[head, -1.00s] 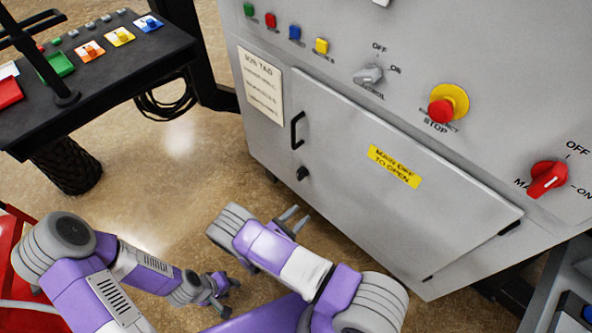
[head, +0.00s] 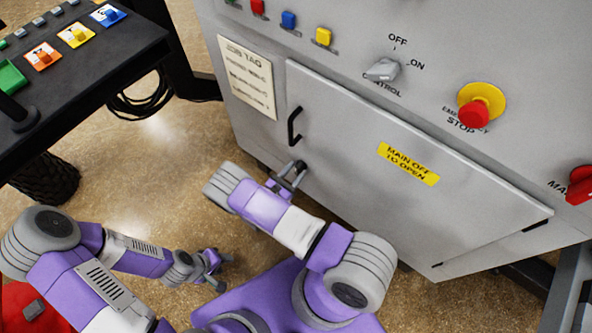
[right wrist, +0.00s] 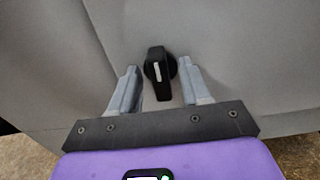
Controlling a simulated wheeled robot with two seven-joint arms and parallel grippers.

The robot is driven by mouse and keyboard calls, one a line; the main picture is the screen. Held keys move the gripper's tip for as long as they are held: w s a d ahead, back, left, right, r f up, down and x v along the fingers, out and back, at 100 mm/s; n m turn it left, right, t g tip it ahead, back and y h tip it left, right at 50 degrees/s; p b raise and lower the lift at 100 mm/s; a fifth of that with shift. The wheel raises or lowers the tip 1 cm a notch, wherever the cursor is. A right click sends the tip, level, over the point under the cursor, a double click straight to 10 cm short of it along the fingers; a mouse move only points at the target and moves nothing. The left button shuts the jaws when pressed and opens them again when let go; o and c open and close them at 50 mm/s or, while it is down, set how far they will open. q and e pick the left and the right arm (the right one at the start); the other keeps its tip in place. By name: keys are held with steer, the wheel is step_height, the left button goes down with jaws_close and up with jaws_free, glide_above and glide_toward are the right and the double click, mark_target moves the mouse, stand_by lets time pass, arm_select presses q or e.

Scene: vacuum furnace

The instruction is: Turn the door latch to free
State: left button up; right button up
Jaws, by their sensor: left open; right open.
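The door latch is a small black knob with a white mark. In the right wrist view the latch (right wrist: 159,70) sits between the two open fingers of my right gripper (right wrist: 160,82), with a gap on each side. In the head view the right gripper (head: 292,176) is at the left side of the grey cabinet door (head: 350,165), just below the black door handle (head: 294,126), and the latch (head: 300,164) is partly hidden by it. My left gripper (head: 216,268) is open and empty, low over the floor at the left.
A yellow label (head: 409,164) on the door reads "MAIN OFF TO OPEN". A black table (head: 75,75) stands at the left. The floor between is clear.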

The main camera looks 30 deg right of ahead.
steer(key=shift+w+d, duration=0.2)
steer(key=shift+d, duration=0.25)
steer(key=shift+c, duration=0.5)
jaws_close()
